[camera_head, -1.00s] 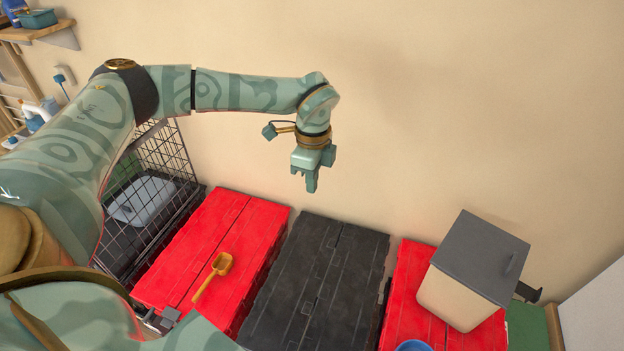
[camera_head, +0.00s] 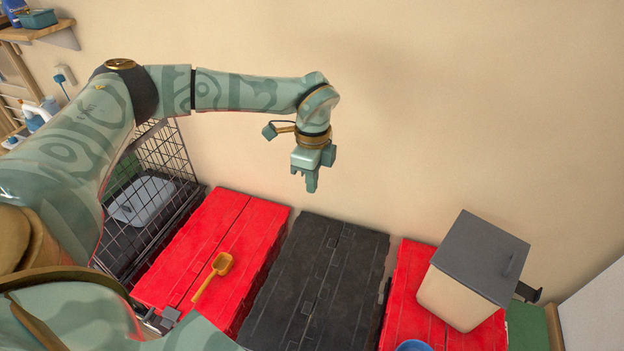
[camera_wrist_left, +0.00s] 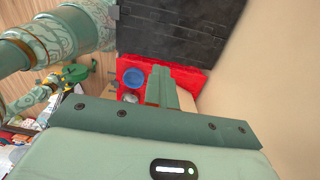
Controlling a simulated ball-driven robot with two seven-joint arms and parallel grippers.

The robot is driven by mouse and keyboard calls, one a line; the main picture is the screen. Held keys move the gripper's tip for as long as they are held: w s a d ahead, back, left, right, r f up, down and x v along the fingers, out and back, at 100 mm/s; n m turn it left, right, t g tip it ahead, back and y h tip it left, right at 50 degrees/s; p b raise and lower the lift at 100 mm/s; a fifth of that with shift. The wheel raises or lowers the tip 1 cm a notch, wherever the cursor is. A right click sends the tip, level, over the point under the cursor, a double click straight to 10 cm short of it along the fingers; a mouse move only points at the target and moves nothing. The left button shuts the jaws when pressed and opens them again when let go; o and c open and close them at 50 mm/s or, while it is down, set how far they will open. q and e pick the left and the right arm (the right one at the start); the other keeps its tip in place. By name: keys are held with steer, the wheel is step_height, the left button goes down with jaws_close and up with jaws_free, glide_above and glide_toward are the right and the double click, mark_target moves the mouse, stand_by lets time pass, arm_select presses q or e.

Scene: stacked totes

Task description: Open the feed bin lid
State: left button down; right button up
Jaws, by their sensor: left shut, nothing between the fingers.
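The feed bin (camera_head: 455,297) is a cream box with a flat dark grey lid. It stands on a red tote at the right in the head view. In the left wrist view my gripper fingers (camera_wrist_left: 161,88) are together and cover part of the red tote.
A black tote (camera_head: 320,275) stands between the left red tote (camera_head: 190,240) and the right red tote (camera_head: 405,270). A yellow scoop (camera_head: 222,263) lies on the left one. A blue bowl (camera_head: 413,346) sits near the bin. A wire crate (camera_head: 150,215) stands at the left.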

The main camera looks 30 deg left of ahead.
arm_select(q)
steer(key=c, duration=2.1)
jaws_free()
steer(key=shift+c, duration=0.2)
steer(key=o, duration=0.6)
steer(key=shift+r, duration=0.1)
step_height(320, 180, up, 16)
steer(key=shift+w+b, duration=0.35)
steer(key=shift+a, duration=0.1)
jaws_close()
